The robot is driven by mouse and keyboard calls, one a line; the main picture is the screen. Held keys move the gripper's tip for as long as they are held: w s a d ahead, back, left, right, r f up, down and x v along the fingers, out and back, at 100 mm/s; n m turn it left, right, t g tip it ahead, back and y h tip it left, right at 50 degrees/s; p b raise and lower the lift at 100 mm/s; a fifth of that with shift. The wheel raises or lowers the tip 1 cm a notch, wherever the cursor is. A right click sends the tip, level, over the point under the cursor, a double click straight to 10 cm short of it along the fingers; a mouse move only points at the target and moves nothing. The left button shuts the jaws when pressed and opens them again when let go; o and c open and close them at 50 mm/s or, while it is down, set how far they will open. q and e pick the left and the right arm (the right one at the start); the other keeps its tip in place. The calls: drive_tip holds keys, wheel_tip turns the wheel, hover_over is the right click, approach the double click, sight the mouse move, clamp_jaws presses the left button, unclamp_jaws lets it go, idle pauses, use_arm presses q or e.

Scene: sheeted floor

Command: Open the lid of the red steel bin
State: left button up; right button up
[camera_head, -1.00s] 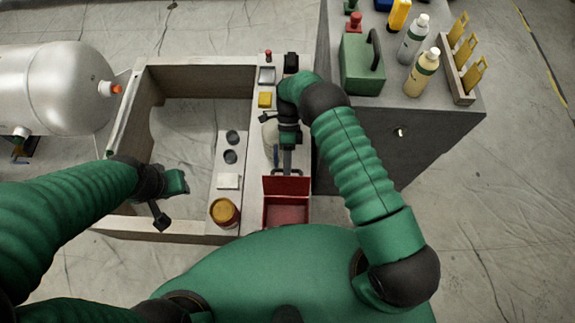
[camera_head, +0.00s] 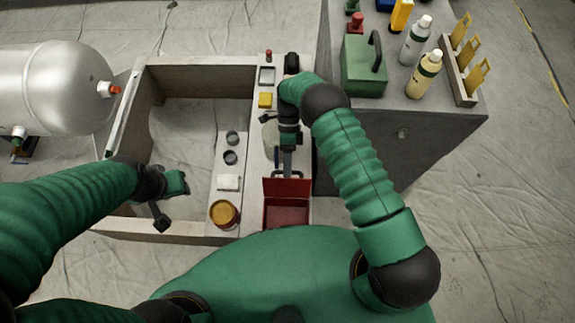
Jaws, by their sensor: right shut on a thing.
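The red steel bin (camera_head: 286,214) stands near my body at the near end of a pale ledge, its inside in view. Its red lid (camera_head: 286,188) stands raised, roughly upright, at the bin's far edge. My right gripper (camera_head: 287,168) comes down from above and is shut on the lid's upper edge or handle; the exact contact is small and partly hidden. My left gripper (camera_head: 172,203) hangs over the walled basin, apart from the bin; its jaw opening cannot be made out.
A yellow-brown jar (camera_head: 224,214) stands left of the bin. A grey block (camera_head: 400,135) at right carries a green case (camera_head: 363,68), bottles (camera_head: 424,75) and a rack (camera_head: 457,70). A silver tank (camera_head: 60,88) lies at left. Floor at right is clear.

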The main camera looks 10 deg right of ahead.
drive_tip(key=v, duration=1.2)
drive_tip(key=shift+f, duration=0.1)
